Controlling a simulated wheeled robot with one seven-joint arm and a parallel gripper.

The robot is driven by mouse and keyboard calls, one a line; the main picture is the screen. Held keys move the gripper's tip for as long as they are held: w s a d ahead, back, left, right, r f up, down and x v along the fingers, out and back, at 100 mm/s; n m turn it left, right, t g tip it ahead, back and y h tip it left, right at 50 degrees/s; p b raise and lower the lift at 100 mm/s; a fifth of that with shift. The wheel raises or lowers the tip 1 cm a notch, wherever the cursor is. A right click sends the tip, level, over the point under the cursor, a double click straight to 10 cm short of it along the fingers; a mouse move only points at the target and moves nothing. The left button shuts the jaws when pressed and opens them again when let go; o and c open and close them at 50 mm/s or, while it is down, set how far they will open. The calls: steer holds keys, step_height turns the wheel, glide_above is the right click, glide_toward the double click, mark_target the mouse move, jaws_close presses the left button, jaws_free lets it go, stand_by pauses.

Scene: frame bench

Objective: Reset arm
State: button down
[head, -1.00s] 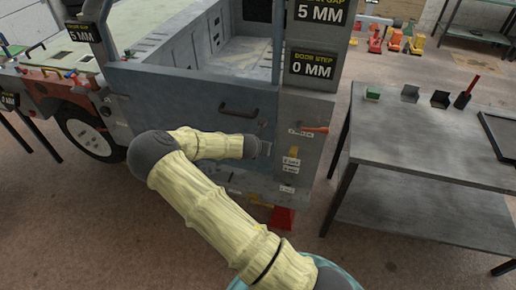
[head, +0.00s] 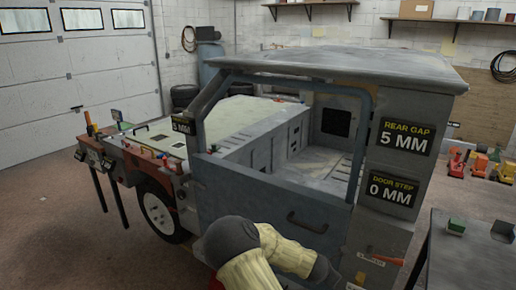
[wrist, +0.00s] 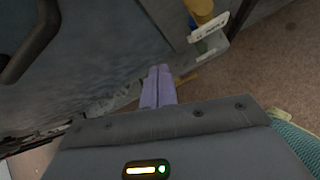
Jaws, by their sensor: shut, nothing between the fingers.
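My gripper (wrist: 158,84) shows in the wrist view with its two pale purple fingers together and nothing between them. They lie over the lower part of the blue-grey vehicle door (wrist: 95,60), near its edge; I cannot tell whether they touch it. In the head view my arm in its cream sleeve is at the bottom, in front of the door (head: 255,215). The fingers do not show there. The door's dark handle (head: 307,222) is above and near the wrist.
The vehicle cab carries a "REAR GAP 5 MM" sign (head: 407,137) and a "DOOR STEP 0 MM" sign (head: 393,189). An orange-handled tool (head: 385,260) is on the pillar. A grey table (head: 470,265) stands at the right. Open floor (head: 60,235) lies at the left.

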steer(key=s+a+r+m+g+y, duration=0.1)
steer(key=s+a+r+m, duration=0.2)
steer(key=s+m, duration=0.5)
steer(key=s+a+r+m+g+y, duration=0.1)
steer(key=s+a+r+m+y, duration=0.1)
steer(key=s+r+m, duration=0.4)
steer(key=s+a+r+m+g+y, duration=0.2)
steer(key=s+a+r+m, duration=0.2)
steer(key=s+m, duration=0.6)
steer(key=shift+r+m, duration=0.5)
steer(key=shift+r, duration=0.2)
steer(key=shift+a, duration=0.1)
